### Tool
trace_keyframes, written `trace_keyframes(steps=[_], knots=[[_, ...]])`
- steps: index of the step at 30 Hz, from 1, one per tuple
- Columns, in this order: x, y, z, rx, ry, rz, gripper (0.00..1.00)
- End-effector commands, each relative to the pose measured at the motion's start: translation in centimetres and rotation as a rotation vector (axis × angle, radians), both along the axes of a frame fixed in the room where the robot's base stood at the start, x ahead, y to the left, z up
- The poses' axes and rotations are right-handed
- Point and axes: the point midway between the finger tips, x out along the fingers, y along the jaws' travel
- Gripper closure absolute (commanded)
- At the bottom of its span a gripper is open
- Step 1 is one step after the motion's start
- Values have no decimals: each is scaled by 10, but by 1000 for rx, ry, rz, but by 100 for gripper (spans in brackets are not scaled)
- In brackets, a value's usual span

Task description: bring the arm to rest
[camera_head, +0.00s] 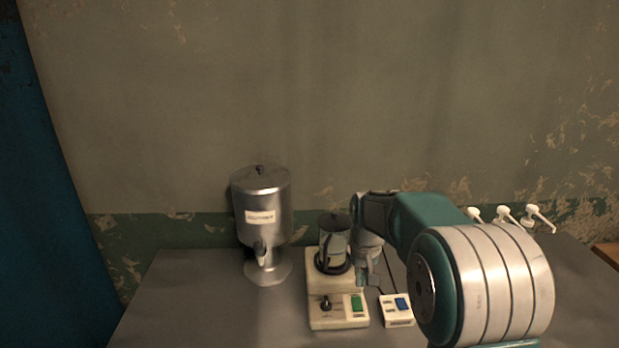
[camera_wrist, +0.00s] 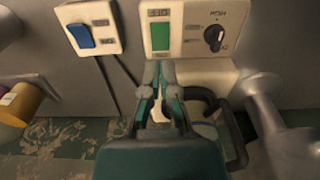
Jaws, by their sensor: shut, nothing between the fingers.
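My arm reaches from the right over the table in the head view. My gripper (camera_head: 368,278) points down just right of a metal pot with a dark lid (camera_head: 334,240). The pot stands on a cream heater base (camera_head: 338,312) with a black knob and a green switch. In the wrist view my gripper (camera_wrist: 159,72) is shut and empty, its fingertips in front of the heater's green switch (camera_wrist: 160,32). The pot's black handle (camera_wrist: 235,135) curves close to its right there. Whether gripper and pot touch, I cannot tell.
A steel dispenser (camera_head: 262,210) with a tap stands left of the heater. A small white box with a blue switch (camera_head: 396,310) lies right of it, with a cable. Several white hooks (camera_head: 505,214) show behind my arm. The grey table (camera_head: 195,300) is clear at left.

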Motion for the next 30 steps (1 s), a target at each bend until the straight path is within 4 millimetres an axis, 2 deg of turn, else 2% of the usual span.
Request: trace_keyframes(steps=[1,6,15,21,30], knots=[[-8,0,12,0,-18,0,100],[-40,0,49,0,-79,0,100],[-104,0,95,0,-182,0,100],[-150,0,114,0,-251,0,100],[-218,0,125,0,-356,0,100]])
